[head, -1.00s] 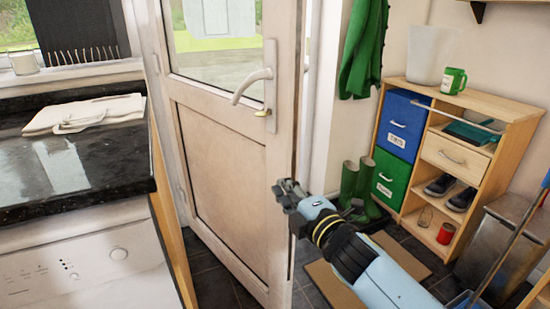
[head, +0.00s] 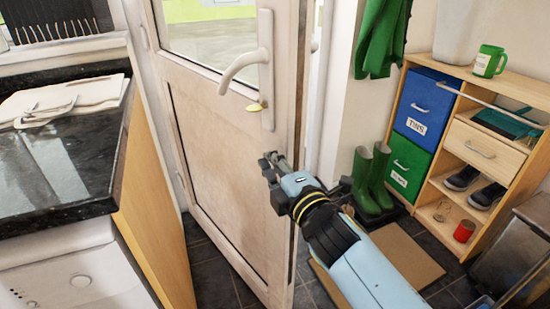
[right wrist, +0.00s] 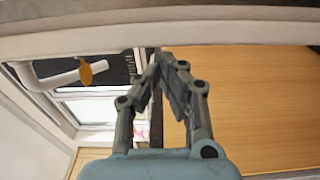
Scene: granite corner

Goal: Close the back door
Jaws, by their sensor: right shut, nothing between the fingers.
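The back door (head: 222,128) is white with a glass upper pane and a lower panel. It stands open, swung into the room at an angle. Its white lever handle (head: 245,66) is near the free edge, with a brass key piece below; the handle also shows in the right wrist view (right wrist: 60,78). My right gripper (head: 268,162) is shut and empty. In the head view it overlaps the door's free edge below the handle; I cannot tell whether it touches. Its closed fingers also show in the right wrist view (right wrist: 168,62). My left gripper is not in view.
A granite worktop (head: 75,165) with an appliance below stands left of the door. At right are green boots (head: 372,178), a mat (head: 400,255) and a wooden shelf unit (head: 470,110) with a blue and a green box. Dark tiled floor shows below the door.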

